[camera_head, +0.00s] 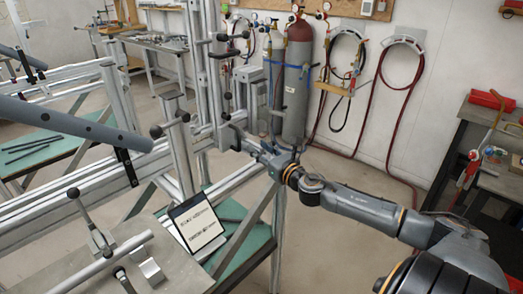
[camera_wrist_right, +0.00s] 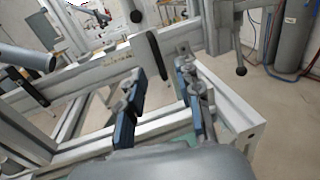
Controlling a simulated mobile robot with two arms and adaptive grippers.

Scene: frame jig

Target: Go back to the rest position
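My right gripper (camera_head: 254,146) reaches in from the right, beside the upright posts of the metal frame jig (camera_head: 178,150). In the right wrist view its two blue-sided fingers (camera_wrist_right: 158,88) stand apart with nothing held between them. Aluminium frame profiles (camera_wrist_right: 90,78) lie just beyond the fingers. Whether a fingertip touches the jig cannot be told. My left gripper is not in view.
Clamps with black knobs (camera_head: 73,193) and a printed sign (camera_head: 197,222) are on the jig's near side. Gas cylinders (camera_head: 298,80) stand by the back wall. A bench with red tools (camera_head: 491,100) is at right. Open floor lies between.

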